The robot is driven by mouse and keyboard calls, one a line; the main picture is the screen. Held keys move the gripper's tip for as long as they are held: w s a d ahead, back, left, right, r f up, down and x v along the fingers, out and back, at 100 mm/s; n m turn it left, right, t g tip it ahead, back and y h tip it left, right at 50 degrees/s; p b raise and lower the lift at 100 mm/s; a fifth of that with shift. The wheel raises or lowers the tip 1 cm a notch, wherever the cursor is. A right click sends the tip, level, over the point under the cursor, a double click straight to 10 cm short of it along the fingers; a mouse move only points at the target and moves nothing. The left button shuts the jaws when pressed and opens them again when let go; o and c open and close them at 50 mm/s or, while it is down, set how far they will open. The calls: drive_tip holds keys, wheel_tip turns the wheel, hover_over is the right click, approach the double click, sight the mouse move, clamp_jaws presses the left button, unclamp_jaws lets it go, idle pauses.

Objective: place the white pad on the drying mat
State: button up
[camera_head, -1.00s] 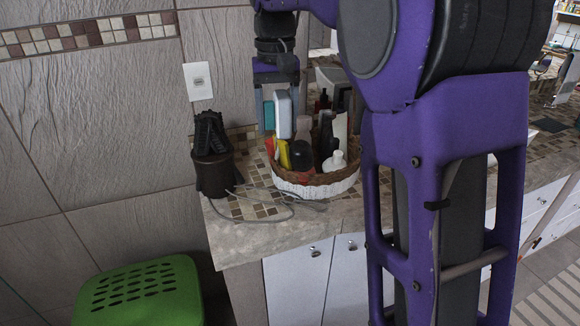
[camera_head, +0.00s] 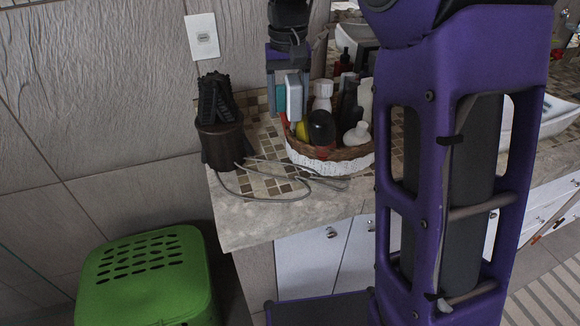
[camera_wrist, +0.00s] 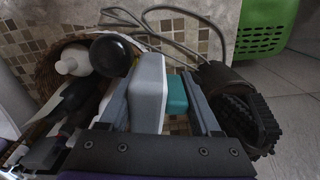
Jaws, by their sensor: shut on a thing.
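The white pad (camera_wrist: 148,85) is a pale block with rounded edges, held between the two fingers of my gripper (camera_wrist: 160,105). A teal block (camera_wrist: 177,95) lies against its side in the wrist view; I cannot tell whether it is part of the pad. In the head view the pad (camera_head: 294,97) hangs upright from my gripper (camera_head: 285,85), in front of the basket's left side. The gripper is shut on it. I cannot make out a drying mat in either view.
A wicker basket (camera_head: 350,163) of bottles stands on the tiled counter (camera_head: 290,218). Left of it are a dark brown canister (camera_head: 220,150) with a black object on top and a loose grey cable (camera_head: 290,197). A green slotted bin (camera_head: 145,285) stands below.

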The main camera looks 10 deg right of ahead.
sight(288, 176)
wheel_tip(288, 176, down, 18)
drive_tip(key=shift+f+b, duration=0.1)
drive_tip(key=shift+b, duration=1.05)
drive_tip(key=shift+f, duration=0.1)
drive_tip(key=o, duration=1.2)
